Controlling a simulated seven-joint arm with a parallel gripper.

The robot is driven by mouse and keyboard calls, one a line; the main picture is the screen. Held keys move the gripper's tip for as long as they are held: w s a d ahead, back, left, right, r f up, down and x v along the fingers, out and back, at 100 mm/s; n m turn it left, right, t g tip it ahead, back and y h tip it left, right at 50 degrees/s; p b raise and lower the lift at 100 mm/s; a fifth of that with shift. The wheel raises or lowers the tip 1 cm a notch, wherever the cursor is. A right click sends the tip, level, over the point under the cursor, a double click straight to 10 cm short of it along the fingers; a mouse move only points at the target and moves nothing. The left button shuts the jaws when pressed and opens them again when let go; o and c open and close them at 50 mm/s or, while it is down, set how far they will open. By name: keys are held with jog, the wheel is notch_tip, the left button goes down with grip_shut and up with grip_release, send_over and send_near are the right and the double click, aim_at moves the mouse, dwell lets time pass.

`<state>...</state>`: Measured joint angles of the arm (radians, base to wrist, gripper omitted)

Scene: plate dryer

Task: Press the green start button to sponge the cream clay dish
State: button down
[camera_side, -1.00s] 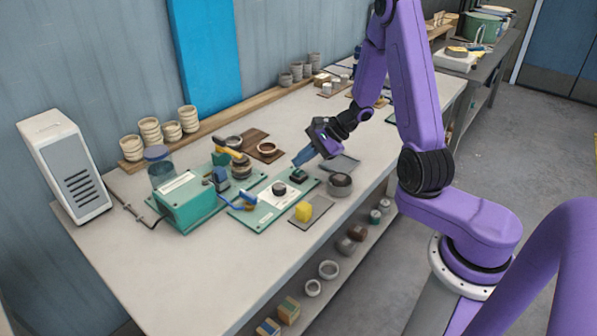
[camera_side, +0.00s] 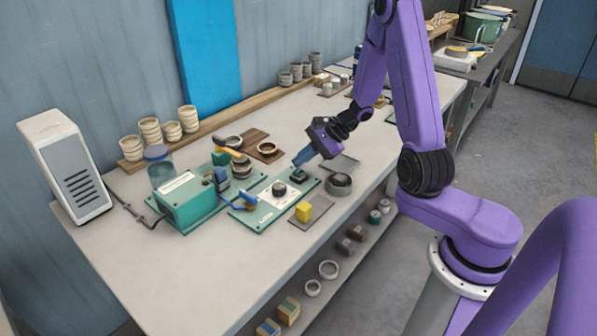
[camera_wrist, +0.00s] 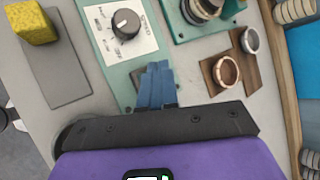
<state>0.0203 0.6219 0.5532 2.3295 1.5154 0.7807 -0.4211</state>
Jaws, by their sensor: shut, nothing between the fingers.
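My gripper (camera_side: 297,163) is shut and empty, its blue fingers pointing down at a small dark green box (camera_side: 298,176) on the control panel (camera_side: 265,214). The fingertips are at or just above the box; I cannot tell if they touch. In the wrist view the shut fingers (camera_wrist: 157,85) lie over the panel (camera_wrist: 100,50) and hide most of that spot, so the green button itself is not clear. A black knob (camera_wrist: 126,22) sits on the panel's white label. Round dishes (camera_side: 267,147) sit on a brown board; I cannot tell which is the cream clay dish.
A teal machine box (camera_side: 188,200) stands left of the panel. A yellow sponge (camera_side: 303,210) lies on a grey mat (camera_side: 318,203) in front. A grey bowl (camera_side: 339,186) stands right of my fingers. Several cream cups (camera_side: 150,130) line the wall. The table's front left is clear.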

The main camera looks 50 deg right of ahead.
jog(key=shift+f, duration=0.1)
dwell(0.6)
jog(key=shift+f, duration=0.35)
